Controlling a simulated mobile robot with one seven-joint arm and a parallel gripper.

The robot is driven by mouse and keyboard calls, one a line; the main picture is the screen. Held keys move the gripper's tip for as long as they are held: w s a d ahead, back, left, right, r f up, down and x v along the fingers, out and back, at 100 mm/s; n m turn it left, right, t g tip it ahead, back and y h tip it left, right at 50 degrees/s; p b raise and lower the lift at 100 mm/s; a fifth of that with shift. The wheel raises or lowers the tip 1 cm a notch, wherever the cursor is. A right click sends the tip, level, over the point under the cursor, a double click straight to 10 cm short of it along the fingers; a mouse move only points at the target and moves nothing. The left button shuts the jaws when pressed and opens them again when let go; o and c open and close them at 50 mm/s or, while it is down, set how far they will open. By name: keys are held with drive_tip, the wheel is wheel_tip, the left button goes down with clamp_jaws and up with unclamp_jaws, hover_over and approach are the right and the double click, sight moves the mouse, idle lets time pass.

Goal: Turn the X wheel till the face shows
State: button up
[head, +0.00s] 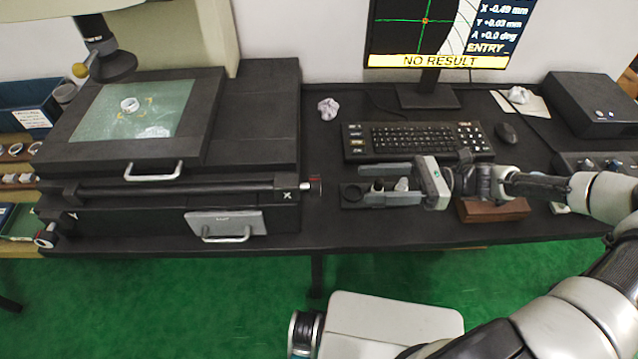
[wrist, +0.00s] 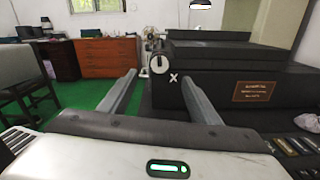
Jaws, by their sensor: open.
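The X wheel (head: 314,187) is a small knob at the right end of the dark bar on the measuring stage, beside a white X mark. In the wrist view the wheel (wrist: 159,64) shows as a pale round face between my fingertips, farther off. My gripper (head: 351,182) is open and empty, to the right of the wheel and apart from it. The monitor (head: 437,30) reads X -0.49 mm, Y +0.03 mm, A +0.0 deg, ENTRY and NO RESULT. It shows a crosshair with a curved hatched edge to its right. A pale ring (head: 130,104) lies on the glass stage (head: 95,122).
A keyboard (head: 415,140) and mouse (head: 506,132) lie behind my gripper. A dark tray (head: 350,197) with small parts lies under the fingers, and a brown block (head: 495,209) near my wrist. Crumpled paper (head: 328,108) lies beside the stage. The Y wheel (head: 46,236) is at the left.

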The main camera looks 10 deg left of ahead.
sight(318, 185)
drive_tip(key=x, duration=1.2)
drive_tip(key=shift+s+a, duration=0.15)
drive_tip(key=shift+a, duration=0.15)
drive_tip(key=shift+f, duration=0.1)
drive_tip(key=c, duration=1.1)
drive_tip(key=shift+o, duration=0.2)
drive_tip(key=shift+n, duration=0.4)
